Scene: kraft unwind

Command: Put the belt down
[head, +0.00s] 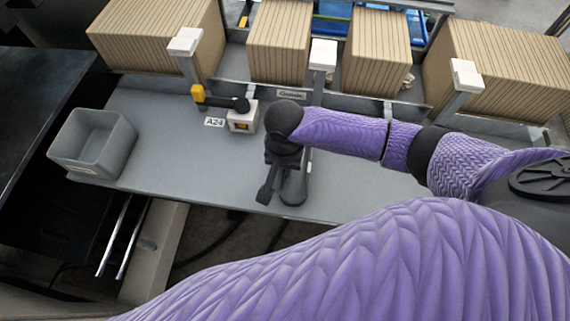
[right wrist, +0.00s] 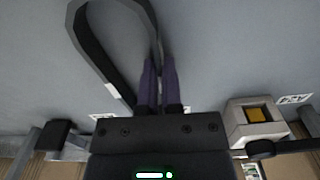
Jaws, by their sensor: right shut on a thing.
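The belt is a dark, flat loop (right wrist: 90,52) in the right wrist view, reaching up and left from my fingers. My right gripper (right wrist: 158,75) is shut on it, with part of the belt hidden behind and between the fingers. In the head view my right gripper (head: 268,190) points down over the front part of the grey table (head: 180,165). The belt is hard to tell from the dark gripper there. I cannot tell whether the belt touches the table. My left gripper is not in view.
A grey open bin (head: 92,142) stands at the table's left end. A small white box with a yellow face (head: 243,117) and the A24 label (head: 214,122) are behind the gripper. Ribbed brown cartons (head: 278,42) line the back. The table between bin and gripper is clear.

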